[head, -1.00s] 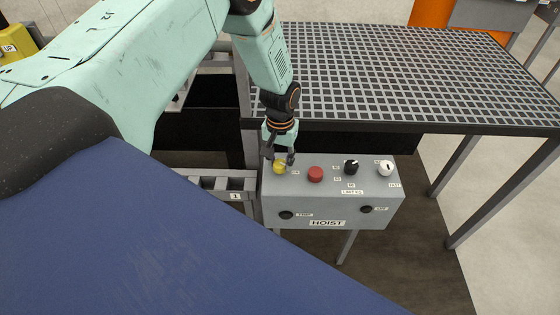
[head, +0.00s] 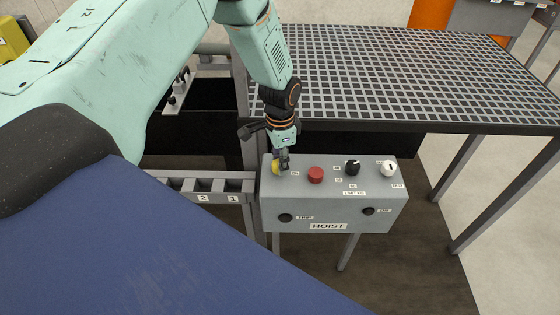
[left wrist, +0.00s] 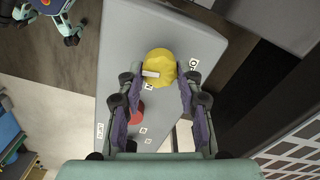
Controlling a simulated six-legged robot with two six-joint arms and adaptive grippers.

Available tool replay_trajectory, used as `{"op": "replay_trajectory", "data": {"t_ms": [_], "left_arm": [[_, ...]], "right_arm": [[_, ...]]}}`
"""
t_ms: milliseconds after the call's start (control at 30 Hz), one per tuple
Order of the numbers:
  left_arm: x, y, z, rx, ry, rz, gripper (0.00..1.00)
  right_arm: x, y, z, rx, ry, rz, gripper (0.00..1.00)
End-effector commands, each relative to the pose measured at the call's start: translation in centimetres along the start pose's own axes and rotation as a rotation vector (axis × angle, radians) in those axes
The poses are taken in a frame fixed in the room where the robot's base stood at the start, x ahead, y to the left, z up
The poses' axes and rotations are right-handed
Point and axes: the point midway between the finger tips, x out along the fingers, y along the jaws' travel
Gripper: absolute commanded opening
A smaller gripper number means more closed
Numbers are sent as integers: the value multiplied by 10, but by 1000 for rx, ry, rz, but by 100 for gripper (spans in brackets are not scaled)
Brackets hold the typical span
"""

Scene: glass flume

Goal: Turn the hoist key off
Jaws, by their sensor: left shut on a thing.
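The hoist key is a yellow round knob (head: 276,168) on the top left of the grey hoist box (head: 330,215). My left gripper (head: 281,160) comes down on it from above and partly hides it. In the left wrist view the yellow knob (left wrist: 160,66) sits between the two fingers of my left gripper (left wrist: 158,80), which is shut on it. A white mark on the knob points to the left of that view.
A red button (head: 316,175), a black knob (head: 352,167) and a white knob (head: 388,169) stand in a row right of the key. A grating table (head: 400,75) lies behind the box. A grey slotted rack (head: 205,186) is left of it.

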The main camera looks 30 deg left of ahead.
Motion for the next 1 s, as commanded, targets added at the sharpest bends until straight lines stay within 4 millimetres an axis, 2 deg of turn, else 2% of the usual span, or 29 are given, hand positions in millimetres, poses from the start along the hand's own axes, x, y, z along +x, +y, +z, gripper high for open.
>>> {"op": "replay_trajectory", "data": {"t_ms": [367, 933, 967, 1000], "left_arm": [[-3, -2, -3, 156, 7, -8, 4], [-3, -3, -3, 182, 7, -9, 4], [-3, -3, -3, 182, 7, -9, 38], [-3, -2, -3, 182, 7, -9, 41]], "right_arm": [[5, 0, 0, 0, 0, 0, 0], [6, 0, 0, 0, 0, 0, 0], [6, 0, 0, 0, 0, 0, 0], [6, 0, 0, 0, 0, 0, 0]]}}
